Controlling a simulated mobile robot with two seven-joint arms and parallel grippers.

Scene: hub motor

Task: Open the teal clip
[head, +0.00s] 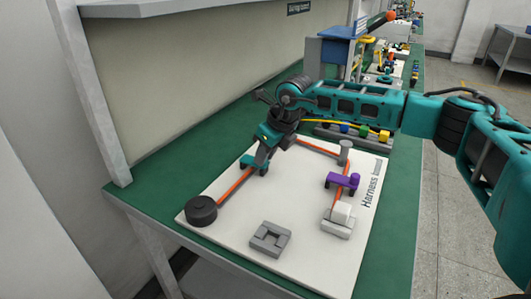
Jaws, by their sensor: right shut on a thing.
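The teal clip (248,162) stands on the white board, on the left run of the orange cable (234,188). My right gripper (264,156) reaches down to it from above, its arm coming in from the right. Its fingers are shut on the teal clip and hide part of it. I cannot tell whether the clip's arm is up or down. My left gripper is not in view.
The white board (300,262) holds a black round post (201,210), a grey block (270,239), a purple clip (343,182), a white connector (341,212) and a grey post (345,152). Behind is a rack with coloured pieces (363,131). Green bench (160,165) is clear at left.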

